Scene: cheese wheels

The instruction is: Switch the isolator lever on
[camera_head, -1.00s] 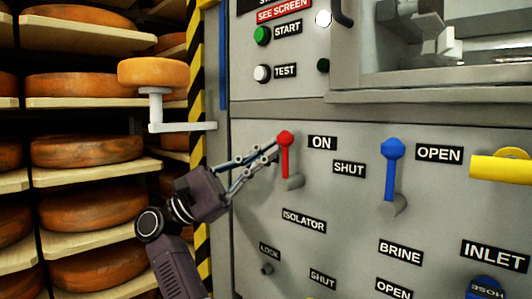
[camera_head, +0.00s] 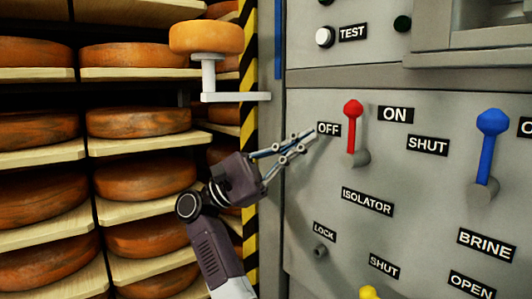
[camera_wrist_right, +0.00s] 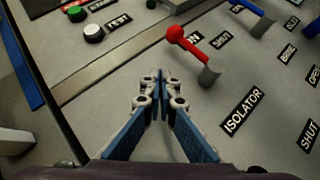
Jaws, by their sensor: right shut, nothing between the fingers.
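The isolator lever (camera_head: 351,130) has a red handle with a round knob and a grey pivot on the panel. In the head view it stands nearly upright between the OFF label (camera_head: 328,129) and the ON label (camera_head: 396,115), above the ISOLATOR label (camera_head: 367,202). My right gripper (camera_head: 309,139) is shut and empty, its tips just left of the lever near the OFF label, apart from the handle. In the right wrist view, the shut fingers (camera_wrist_right: 161,86) lie below and left of the red lever (camera_wrist_right: 190,46). My left gripper is not in view.
A blue brine lever (camera_head: 488,150) stands to the right of the isolator. A white TEST button (camera_head: 325,37) is above. A cheese wheel (camera_head: 206,37) on a bracket (camera_head: 236,97) juts out at left, before shelves of cheese wheels. A lock knob (camera_head: 320,251) sits below.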

